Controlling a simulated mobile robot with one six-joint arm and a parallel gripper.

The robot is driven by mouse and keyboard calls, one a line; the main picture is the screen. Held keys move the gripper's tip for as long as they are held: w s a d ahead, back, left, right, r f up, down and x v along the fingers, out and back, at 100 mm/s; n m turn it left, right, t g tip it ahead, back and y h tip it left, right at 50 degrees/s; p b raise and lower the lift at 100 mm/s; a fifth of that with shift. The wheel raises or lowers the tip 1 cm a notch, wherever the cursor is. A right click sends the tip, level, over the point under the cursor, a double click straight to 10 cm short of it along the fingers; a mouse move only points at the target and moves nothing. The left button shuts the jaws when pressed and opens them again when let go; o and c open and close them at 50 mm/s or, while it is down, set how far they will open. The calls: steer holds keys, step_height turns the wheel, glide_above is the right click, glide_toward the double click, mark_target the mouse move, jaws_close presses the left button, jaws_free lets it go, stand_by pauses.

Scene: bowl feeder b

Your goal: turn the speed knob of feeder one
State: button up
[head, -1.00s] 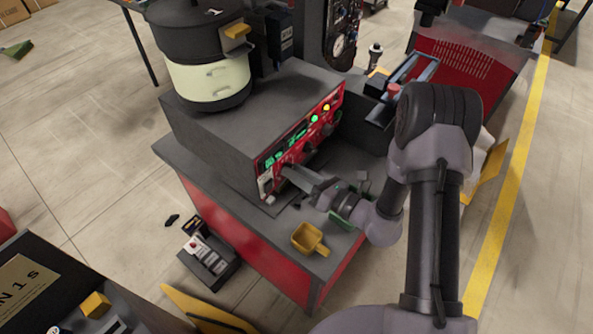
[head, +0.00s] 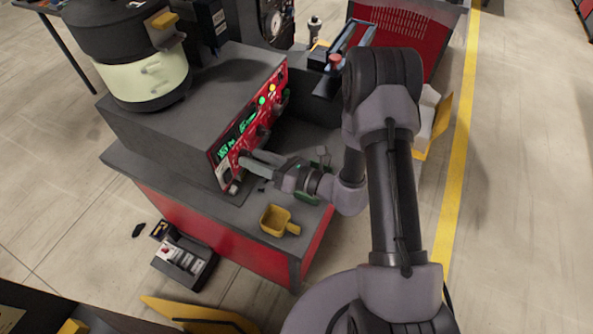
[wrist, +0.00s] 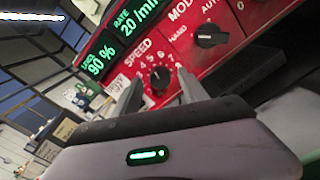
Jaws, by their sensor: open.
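The speed knob (wrist: 160,77) is a small black dial under the word SPEED on a red control panel (wrist: 95,45), in the wrist view. Numbers ring it. My gripper (wrist: 157,92) is open, with one finger to the left and one to the right of the knob; whether they touch it I cannot tell. In the head view my gripper (head: 250,160) reaches the lower left part of the red panel (head: 250,125) on the grey feeder box, and the knob is hard to make out there.
A black mode knob (wrist: 211,36) sits right of the speed knob. Green displays (wrist: 101,52) read 90 % and 20 /min. A black and cream bowl (head: 140,80) stands on the box. A yellow scoop (head: 277,220) lies on the bench below my gripper.

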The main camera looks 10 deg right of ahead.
steer(key=p+v, duration=0.2)
steer(key=v, duration=1.4)
steer(key=shift+s+d, duration=0.2)
steer(key=shift+d, duration=0.05)
steer(key=s+a+r+n+g+h+b, duration=0.4)
steer(key=s+a+r+n+g, duration=0.65)
steer(key=n, duration=0.75)
steer(key=s+d+r+n+t+h+b, duration=0.2)
steer(key=d+r+n+t+h, duration=0.3)
steer(key=n+h, duration=0.3)
steer(key=shift+d+r+n, duration=0.6)
steer(key=shift+d+r, duration=0.05)
steer(key=shift+d, duration=0.2)
steer(key=shift+s, duration=0.1)
